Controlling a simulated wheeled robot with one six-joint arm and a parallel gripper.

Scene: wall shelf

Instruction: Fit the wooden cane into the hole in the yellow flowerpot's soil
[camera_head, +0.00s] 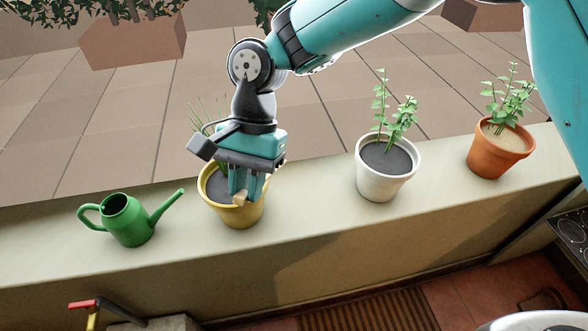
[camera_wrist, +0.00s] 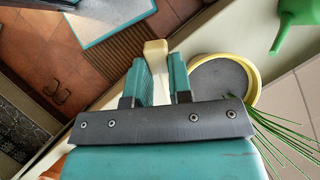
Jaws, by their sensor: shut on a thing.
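The yellow flowerpot (camera_head: 232,214) stands on the wall ledge, with grey soil and thin grass-like leaves. It also shows in the wrist view (camera_wrist: 253,92), to the right of the fingers. My gripper (camera_head: 243,190) points down over the pot's front part in the head view. It is shut on the wooden cane (camera_wrist: 155,52), a pale square-ended stick between the teal fingers. Only a short pale end of the cane (camera_head: 241,200) shows in the head view, in front of the pot's near side. I cannot see the hole in the soil.
A green watering can (camera_head: 127,220) stands left of the yellow pot. A white pot (camera_head: 388,184) and an orange pot (camera_head: 497,158) with leafy plants stand to the right. The ledge (camera_head: 310,198) is clear between the yellow and white pots.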

